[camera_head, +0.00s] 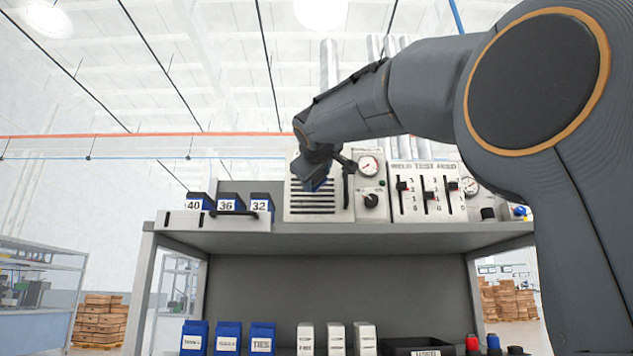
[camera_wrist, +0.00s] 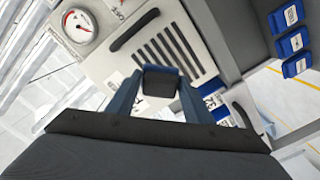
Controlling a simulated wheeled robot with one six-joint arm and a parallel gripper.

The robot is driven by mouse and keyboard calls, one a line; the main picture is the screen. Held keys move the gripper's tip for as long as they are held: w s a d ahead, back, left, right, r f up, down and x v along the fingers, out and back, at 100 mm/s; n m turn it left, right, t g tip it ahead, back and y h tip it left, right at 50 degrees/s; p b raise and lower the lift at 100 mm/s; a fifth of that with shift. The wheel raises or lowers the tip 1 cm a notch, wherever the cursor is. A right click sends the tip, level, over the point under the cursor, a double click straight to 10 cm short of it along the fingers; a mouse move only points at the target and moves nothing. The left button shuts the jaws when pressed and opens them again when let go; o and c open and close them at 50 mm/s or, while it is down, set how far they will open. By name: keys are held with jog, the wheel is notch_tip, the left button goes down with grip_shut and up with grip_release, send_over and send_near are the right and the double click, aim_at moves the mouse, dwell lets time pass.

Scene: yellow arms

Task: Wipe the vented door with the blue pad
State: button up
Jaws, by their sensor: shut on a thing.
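The vented door (camera_head: 300,211) is a pale panel with dark horizontal slots, upright on the shelf top. It looks closed. In the wrist view the vented door (camera_wrist: 208,57) appears tilted, its slots beyond my gripper. My gripper (camera_head: 317,170) is in front of the door's upper part, hiding some of the slots. In the wrist view my gripper (camera_wrist: 160,88) has its blue-sided fingers shut on the blue pad (camera_wrist: 161,82), a block with a dark near face and a blue edge. I cannot tell whether the pad touches the door.
A gauge (camera_head: 369,166) and knob panel stands right of the door, then a lever panel (camera_head: 428,192). Blue bins (camera_head: 230,202) marked 40, 36 and 32 stand to the left. The lower shelf holds blue and white boxes and a black tray (camera_head: 410,346).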

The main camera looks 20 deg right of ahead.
jog(key=shift+s, duration=0.1)
jog(key=shift+b+v, duration=0.75)
jog(key=shift+v, duration=0.65)
jog(key=shift+a, duration=0.1)
jog(key=w+a+f+p, duration=0.2)
jog(key=w+a+f, duration=0.15)
jog(key=a, duration=0.25)
jog(key=p+x, duration=0.2)
jog(key=x, duration=0.1)
jog(key=p+x, duration=0.1)
jog(key=x, duration=0.1)
jog(key=shift+w+a+f, duration=0.1)
jog(key=shift+w+f, duration=0.15)
jog(key=shift+p+x, duration=0.45)
jog(key=shift+x, duration=0.65)
dwell(0.4)
